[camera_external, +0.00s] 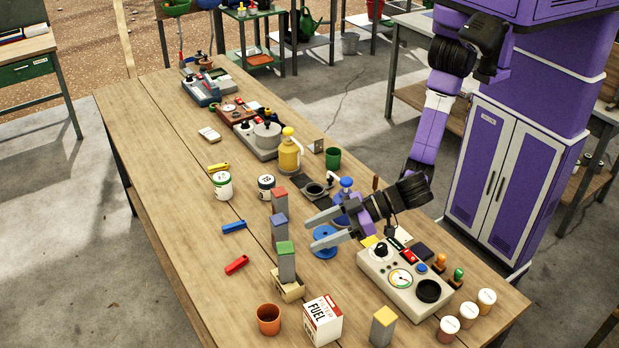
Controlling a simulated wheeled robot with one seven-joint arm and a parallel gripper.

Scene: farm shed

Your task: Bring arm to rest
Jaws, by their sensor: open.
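My gripper (322,229) is at the end of my purple and black arm, which reaches in from the right over the wooden table (170,160). Its two grey fingers point left and stand apart, with nothing between them. A blue round spool-like piece (325,243) shows by the lower finger; I cannot tell whether they touch. Several grey blocks with coloured tops, among them a green-topped one (286,262), stand just left of the fingertips. A blue bottle-like thing (346,190) is partly hidden behind my gripper.
A control panel (405,280) with knobs and a gauge lies below my arm. A fuel box (322,320), a terracotta pot (268,319) and small jars (466,314) stand near the front. A yellow sprayer (289,152) stands farther back. The table's left side is mostly clear.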

